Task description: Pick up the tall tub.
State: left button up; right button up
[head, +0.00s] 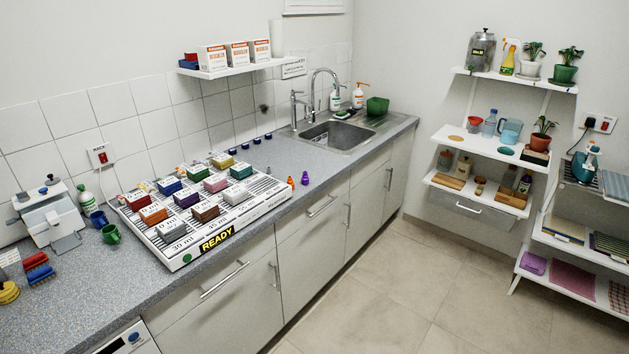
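I cannot tell for sure which thing is the tall tub. A large white rack (240,215) with a "READY" sign lies on the grey counter, and several small box-shaped tubs in different colours sit on it. They include a red one (153,214), a purple one (186,197), a brown one (206,211), a grey one (171,229) and a green one (241,171). A tall white cylinder (276,38) stands at the right end of the wall shelf. Neither of my grippers shows in the head view.
The counter (85,285) has bare room front left. A green mug (111,234), a blue mug (98,219) and a white machine (51,215) stand left of the rack. Small orange and purple pieces stand right of it. A sink (337,134) is farther back; shelves stand at right.

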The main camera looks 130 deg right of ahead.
aim_at(276, 26)
jog(key=z, duration=4.05)
